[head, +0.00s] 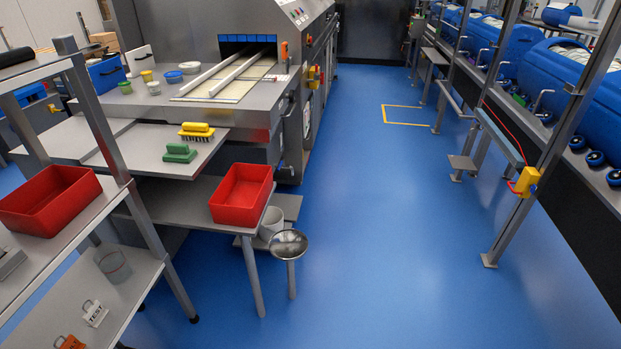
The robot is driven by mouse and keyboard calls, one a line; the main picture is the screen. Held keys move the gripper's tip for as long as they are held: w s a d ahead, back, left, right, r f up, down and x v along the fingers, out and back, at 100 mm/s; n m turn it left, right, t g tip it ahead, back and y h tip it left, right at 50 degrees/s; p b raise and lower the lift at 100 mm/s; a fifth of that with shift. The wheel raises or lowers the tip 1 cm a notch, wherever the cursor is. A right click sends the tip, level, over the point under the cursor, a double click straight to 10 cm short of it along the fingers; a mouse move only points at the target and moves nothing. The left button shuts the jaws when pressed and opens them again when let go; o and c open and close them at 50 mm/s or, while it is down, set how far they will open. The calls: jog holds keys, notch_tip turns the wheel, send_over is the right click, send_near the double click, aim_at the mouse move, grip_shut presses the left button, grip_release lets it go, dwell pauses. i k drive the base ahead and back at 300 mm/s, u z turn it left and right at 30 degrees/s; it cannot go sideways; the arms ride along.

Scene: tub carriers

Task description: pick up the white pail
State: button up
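A white pail-like container (271,223) stands low, at a lower shelf (289,205) beneath the steel side table. The red tub (241,195) on the table hides part of it on the left, and a round steel bowl on a post (289,243) stands close in front of it. I cannot make out a handle on it. A greyish translucent bucket (113,265) stands on the lower shelf of the rack at left. My gripper is not in view.
Another red tub (49,200) sits on the rack's upper shelf. Yellow (196,129) and green (180,153) brushes lie on the steel ledge. The blue floor (370,200) is clear through the middle. A post with a yellow box (526,182) stands at right.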

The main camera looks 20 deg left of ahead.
aim_at(273, 220)
jog(key=i, duration=1.35)
jog(key=u, duration=3.7)
jog(key=k, duration=0.7)
jog(key=z, duration=2.65)
jog(key=i, duration=0.6)
jog(key=u, duration=0.05)
